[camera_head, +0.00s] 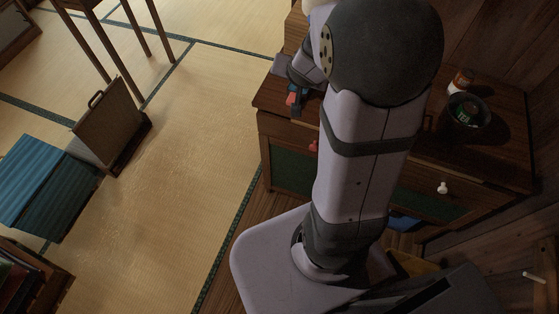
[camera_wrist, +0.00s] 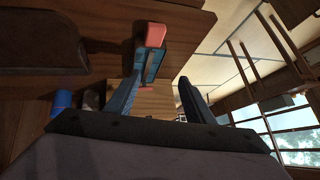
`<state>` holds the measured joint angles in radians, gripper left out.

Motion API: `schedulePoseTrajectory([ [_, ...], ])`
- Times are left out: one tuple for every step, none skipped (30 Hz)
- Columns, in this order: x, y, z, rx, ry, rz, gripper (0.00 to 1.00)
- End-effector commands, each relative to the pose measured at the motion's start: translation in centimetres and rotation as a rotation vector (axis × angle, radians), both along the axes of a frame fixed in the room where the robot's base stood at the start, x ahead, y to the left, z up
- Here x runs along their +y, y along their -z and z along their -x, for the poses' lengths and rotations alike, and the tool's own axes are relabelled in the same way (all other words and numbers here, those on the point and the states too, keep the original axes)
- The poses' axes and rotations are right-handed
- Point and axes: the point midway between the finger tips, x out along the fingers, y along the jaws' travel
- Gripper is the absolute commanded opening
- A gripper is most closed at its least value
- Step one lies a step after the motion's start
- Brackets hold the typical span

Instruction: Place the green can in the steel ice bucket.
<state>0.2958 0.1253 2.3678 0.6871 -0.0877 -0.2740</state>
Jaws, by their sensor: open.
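The green can (camera_head: 465,114) shows as a dark top with green lettering inside the mouth of a dark round container (camera_head: 459,132), which I take for the steel ice bucket. The container stands upright on the right part of the wooden cabinet top, and its walls hide the can's lower part. My gripper (camera_wrist: 158,92) is open in the wrist view, its two dark fingers apart with nothing between them. In the head view it is at the cabinet's left end, mostly hidden by my arm, well away from the container.
A small orange and white jar (camera_head: 462,80) stands just behind the container. A red and blue object (camera_head: 293,97) lies at the cabinet's left end; it also shows beyond my fingers in the wrist view (camera_wrist: 154,40). A wooden wall borders the cabinet's right side.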

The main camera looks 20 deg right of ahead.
Motion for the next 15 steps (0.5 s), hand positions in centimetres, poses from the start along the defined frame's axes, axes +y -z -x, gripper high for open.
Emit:
schedulePoseTrajectory([
  [4.3,0.6,1.2,0.066,-0.135,-0.037,0.48],
  [6.4,1.1,2.3,0.113,-0.206,-0.055,0.48],
  [8.9,1.7,4.1,0.18,-0.293,-0.072,0.48],
  [10.4,2.1,5.6,0.232,-0.351,-0.082,0.48],
  [11.7,2.5,7.1,0.284,-0.404,-0.087,0.48],
  [13.0,2.9,9.2,0.353,-0.468,-0.088,0.48],
  [13.6,3.2,10.7,0.402,-0.508,-0.086,0.48],
  [14.1,3.4,12.1,0.449,-0.544,-0.08,0.48],
  [14.6,3.6,13.9,0.509,-0.585,-0.072,0.48],
  [14.7,3.7,15.1,0.547,-0.609,-0.063,0.48],
  [14.8,3.8,16.1,0.583,-0.629,-0.055,0.48],
  [14.8,3.8,17.4,0.626,-0.653,-0.044,0.48],
  [14.7,3.8,18.1,0.651,-0.665,-0.037,0.48],
  [14.7,3.8,18.7,0.673,-0.676,-0.029,0.48],
  [14.6,3.8,19.4,0.698,-0.687,-0.021,0.48],
])
